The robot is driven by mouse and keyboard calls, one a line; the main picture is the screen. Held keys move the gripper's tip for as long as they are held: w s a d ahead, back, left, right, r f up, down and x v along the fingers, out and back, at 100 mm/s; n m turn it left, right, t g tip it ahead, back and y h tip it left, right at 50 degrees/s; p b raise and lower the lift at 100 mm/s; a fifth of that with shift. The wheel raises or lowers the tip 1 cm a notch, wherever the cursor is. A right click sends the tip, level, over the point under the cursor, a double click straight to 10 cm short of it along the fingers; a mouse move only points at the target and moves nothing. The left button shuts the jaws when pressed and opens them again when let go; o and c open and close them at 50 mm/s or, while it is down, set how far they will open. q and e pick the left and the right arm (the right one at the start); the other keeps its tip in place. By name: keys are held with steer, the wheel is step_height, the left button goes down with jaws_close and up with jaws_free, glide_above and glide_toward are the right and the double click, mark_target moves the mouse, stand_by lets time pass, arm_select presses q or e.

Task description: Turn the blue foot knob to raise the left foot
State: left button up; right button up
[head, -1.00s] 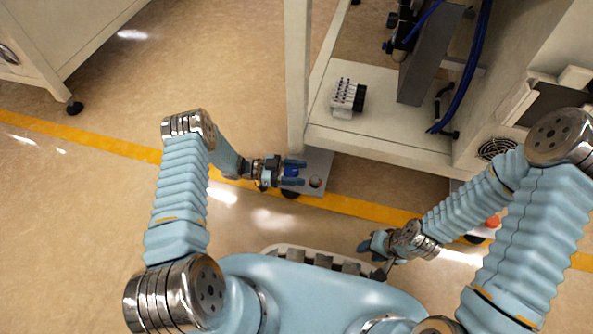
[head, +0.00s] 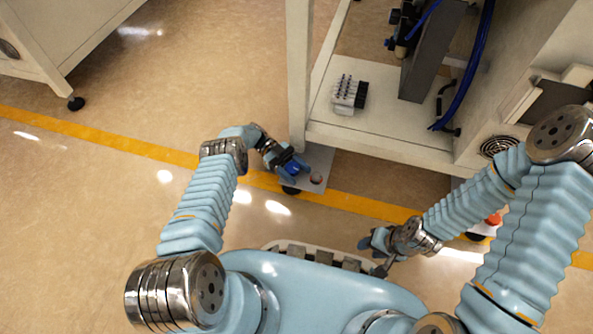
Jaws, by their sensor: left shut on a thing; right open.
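The blue foot knob (head: 294,169) sits at the grey foot plate (head: 322,165) by the machine's left front leg, mostly hidden by my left gripper. My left gripper (head: 290,163) is shut on the blue knob, with its wrist reaching in from the upper left. My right gripper (head: 368,243) is open and empty, low in front of my body and well apart from the plate.
The machine frame (head: 298,75) rises beside the plate, with a white valve block (head: 348,93) on its shelf. A red knob (head: 494,219) is at right, near my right arm. A yellow floor line (head: 130,147) runs across. Open floor lies left.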

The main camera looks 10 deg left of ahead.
stand_by(0.5)
arm_select(q)
steer(key=o, duration=1)
steer(key=shift+c, duration=0.2)
